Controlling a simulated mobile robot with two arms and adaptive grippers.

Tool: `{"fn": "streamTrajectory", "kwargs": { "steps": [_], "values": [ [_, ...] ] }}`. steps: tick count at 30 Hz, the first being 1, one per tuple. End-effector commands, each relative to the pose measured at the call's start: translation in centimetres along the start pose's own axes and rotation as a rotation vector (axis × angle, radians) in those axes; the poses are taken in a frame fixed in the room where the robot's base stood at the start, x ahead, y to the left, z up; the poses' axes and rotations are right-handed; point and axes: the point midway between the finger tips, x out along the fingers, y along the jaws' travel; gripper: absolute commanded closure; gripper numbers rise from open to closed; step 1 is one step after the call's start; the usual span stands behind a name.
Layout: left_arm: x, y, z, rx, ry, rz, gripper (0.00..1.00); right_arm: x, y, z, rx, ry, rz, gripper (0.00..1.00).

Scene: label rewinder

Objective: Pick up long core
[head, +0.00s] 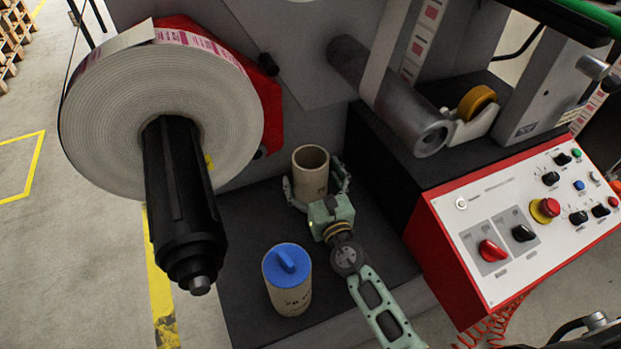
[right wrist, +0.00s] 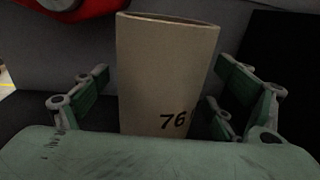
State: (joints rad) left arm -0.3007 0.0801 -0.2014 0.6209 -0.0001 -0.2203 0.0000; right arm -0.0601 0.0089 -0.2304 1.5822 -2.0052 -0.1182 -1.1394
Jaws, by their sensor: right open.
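The long core (head: 311,170) is a tan cardboard tube with an open top. It stands upright on the dark shelf at the back, near the machine's grey wall. In the right wrist view the core (right wrist: 165,75) shows the printed number 76 and fills the middle. My right gripper (head: 317,190) is open, with one finger on each side of the core. In the right wrist view gaps show between the core and the fingers of my right gripper (right wrist: 160,100). The core's lower end is hidden behind the gripper body. My left gripper is not in view.
A second tan core with a blue plug (head: 288,280) stands at the front of the dark shelf (head: 240,235). A large label roll (head: 100,120) on a black spindle (head: 180,200) overhangs the left. A grey roller (head: 390,95) and a red-edged control panel (head: 530,220) are at the right.

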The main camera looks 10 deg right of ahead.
Motion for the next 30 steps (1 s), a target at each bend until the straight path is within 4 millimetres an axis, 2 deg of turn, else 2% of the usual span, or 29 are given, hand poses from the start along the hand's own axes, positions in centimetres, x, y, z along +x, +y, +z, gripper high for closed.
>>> {"fn": "streamTrajectory", "kwargs": {
  "steps": [3, 10, 28, 30],
  "values": [
    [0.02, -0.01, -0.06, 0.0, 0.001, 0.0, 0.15, 0.73, -0.02, -0.05, 0.0, 0.001, 0.0, 0.11],
    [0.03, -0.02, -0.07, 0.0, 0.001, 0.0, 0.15, 0.75, -0.02, -0.07, 0.001, 0.001, 0.0, 0.13],
    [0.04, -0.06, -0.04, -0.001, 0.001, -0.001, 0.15, 0.73, -0.02, -0.06, 0.0, 0.0, 0.0, 0.65],
    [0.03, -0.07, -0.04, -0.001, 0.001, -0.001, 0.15, 0.75, -0.02, 0.03, 0.0, -0.001, -0.001, 0.66]
  ]
}}
